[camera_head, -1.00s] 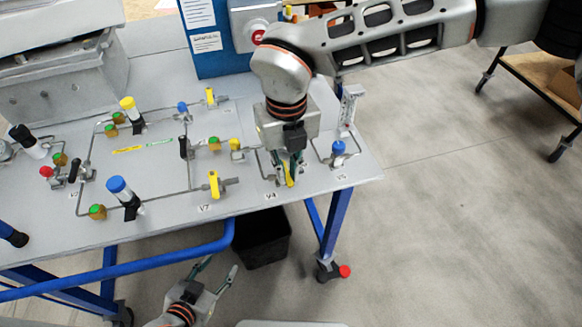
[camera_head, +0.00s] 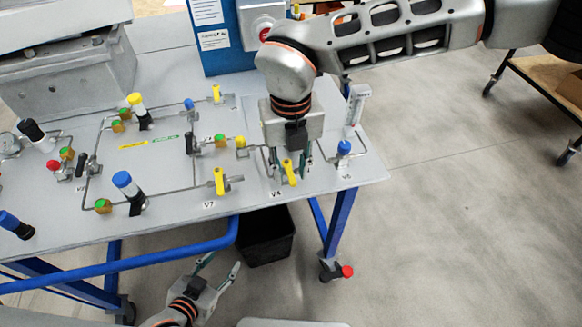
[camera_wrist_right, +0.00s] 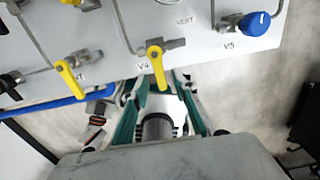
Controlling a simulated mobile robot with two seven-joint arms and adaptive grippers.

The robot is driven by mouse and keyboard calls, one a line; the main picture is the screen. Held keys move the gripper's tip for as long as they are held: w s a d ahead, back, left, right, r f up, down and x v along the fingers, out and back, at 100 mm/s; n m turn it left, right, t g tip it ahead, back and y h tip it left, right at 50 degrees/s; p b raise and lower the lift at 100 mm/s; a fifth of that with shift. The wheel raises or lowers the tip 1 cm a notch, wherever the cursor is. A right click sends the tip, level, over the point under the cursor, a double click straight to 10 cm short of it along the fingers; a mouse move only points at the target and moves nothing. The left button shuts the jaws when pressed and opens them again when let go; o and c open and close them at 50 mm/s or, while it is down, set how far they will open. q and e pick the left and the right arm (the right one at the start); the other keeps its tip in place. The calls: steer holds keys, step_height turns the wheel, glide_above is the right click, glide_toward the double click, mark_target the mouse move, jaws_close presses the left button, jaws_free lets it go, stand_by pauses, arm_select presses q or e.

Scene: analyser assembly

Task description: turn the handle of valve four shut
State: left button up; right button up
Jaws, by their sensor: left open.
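Valve four, labelled V4, has a yellow lever handle (camera_head: 289,173) near the front edge of the panel table. In the right wrist view the handle (camera_wrist_right: 158,68) points toward my gripper, crosswise to the short metal stub on its right. My right gripper (camera_head: 290,165) is over the valve, its fingers apart on either side of the handle. In the wrist view the open fingers (camera_wrist_right: 161,82) have the handle's end between their tips; I see no clear contact. My left gripper (camera_head: 222,262) is open and empty, below the table's front edge.
Valve V7's yellow handle (camera_head: 219,181) is to the left. The blue knob V5 (camera_head: 344,147) and a clear flow meter (camera_head: 356,105) stand close on the right. A blue table rail (camera_head: 130,268) runs along the front. A black bin (camera_head: 266,237) is underneath.

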mark_target(291, 176)
step_height(291, 176, up, 12)
stand_by(0.6)
stand_by(0.4)
